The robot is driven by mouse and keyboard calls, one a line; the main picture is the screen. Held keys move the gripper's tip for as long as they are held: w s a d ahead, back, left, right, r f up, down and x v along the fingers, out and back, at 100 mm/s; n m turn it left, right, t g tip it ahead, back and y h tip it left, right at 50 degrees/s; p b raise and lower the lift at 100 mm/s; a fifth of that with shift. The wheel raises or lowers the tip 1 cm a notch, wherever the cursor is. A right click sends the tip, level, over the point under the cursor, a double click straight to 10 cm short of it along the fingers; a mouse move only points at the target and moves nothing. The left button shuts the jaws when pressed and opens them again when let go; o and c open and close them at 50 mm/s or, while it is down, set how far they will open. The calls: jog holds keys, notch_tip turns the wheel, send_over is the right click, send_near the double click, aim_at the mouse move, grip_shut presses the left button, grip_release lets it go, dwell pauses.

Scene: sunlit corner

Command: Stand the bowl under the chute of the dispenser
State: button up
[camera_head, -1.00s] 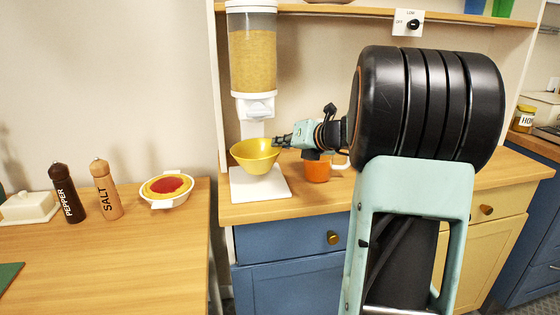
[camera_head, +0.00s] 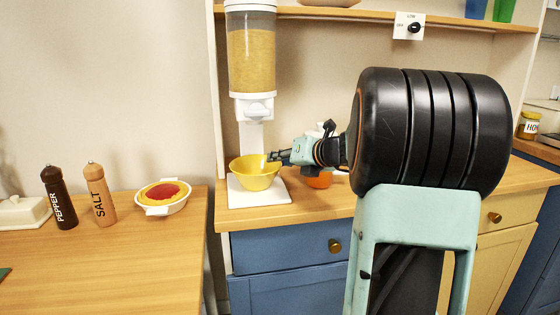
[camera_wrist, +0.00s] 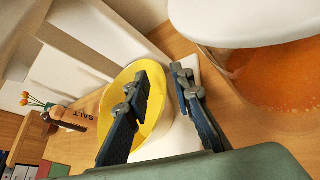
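The yellow bowl (camera_head: 255,176) stands about level on the white base plate (camera_head: 240,200) of the dispenser, below its chute (camera_head: 255,107). The dispenser's clear hopper (camera_head: 251,60) is full of yellow grain. My gripper (camera_head: 272,157) is at the bowl's right rim. In the wrist view, my gripper (camera_wrist: 163,83) has its fingers apart, one over the inside of the bowl (camera_wrist: 127,78) and the other outside its rim. A gap shows between the fingers, and neither is clearly pressed on the rim. The fingers hide part of the bowl.
The left table holds a pie dish (camera_head: 162,197), salt mill (camera_head: 99,196), pepper mill (camera_head: 59,198) and butter dish (camera_head: 22,212). A shelf (camera_head: 370,14) runs above.

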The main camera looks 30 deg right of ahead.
jog(key=p+v, duration=0.3)
jog(key=v, duration=0.9)
jog(key=shift+a, duration=0.2)
